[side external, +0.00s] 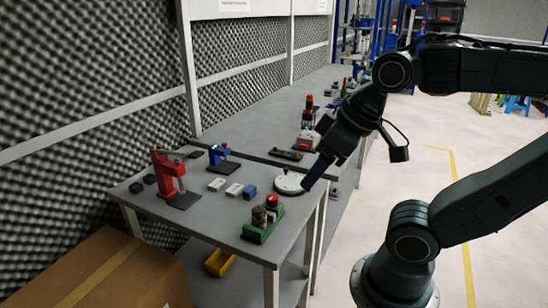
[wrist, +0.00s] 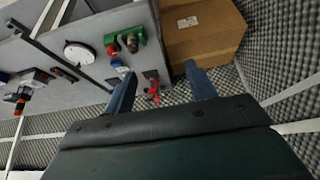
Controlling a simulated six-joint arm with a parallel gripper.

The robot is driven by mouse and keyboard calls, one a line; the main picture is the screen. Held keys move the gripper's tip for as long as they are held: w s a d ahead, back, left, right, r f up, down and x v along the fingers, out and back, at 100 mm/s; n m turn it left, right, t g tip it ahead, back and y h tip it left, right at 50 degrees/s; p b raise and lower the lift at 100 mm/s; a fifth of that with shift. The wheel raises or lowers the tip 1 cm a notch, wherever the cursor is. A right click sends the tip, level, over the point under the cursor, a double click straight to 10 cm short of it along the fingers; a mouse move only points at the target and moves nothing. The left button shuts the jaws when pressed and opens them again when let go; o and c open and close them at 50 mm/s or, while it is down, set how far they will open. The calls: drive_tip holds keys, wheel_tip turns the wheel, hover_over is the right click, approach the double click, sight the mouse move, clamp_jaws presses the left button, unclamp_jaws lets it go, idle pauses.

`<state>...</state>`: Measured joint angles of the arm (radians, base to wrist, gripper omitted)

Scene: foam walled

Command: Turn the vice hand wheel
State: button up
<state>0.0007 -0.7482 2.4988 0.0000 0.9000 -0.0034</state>
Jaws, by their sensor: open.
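I cannot tell for sure which object carries the vice hand wheel. A white round disc (side external: 289,183) lies flat near the right edge of the grey bench; it is at the upper left in the wrist view (wrist: 80,54). A small blue device (side external: 219,153) on a dark plate stands farther back. A red upright device (side external: 166,172) stands at the left; it also shows in the wrist view (wrist: 153,88). My gripper (side external: 309,184) appears beside the disc's right edge in the side view. Its fingers are spread and empty in the wrist view (wrist: 160,70).
A green block (side external: 262,226) with red and brown knobs sits at the front of the bench (side external: 215,215). White and blue blocks (side external: 234,189) lie mid-bench. A cardboard box (side external: 110,270) stands in front. Foam walls (side external: 90,90) rise behind; floor at right is open.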

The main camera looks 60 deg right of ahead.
drive_tip(key=n+g, duration=0.6)
drive_tip(key=n, duration=0.6)
hover_over(272, 197)
wheel_tip(272, 197, down, 11)
wheel_tip(272, 197, down, 14)
drive_tip(key=shift+r, duration=0.2)
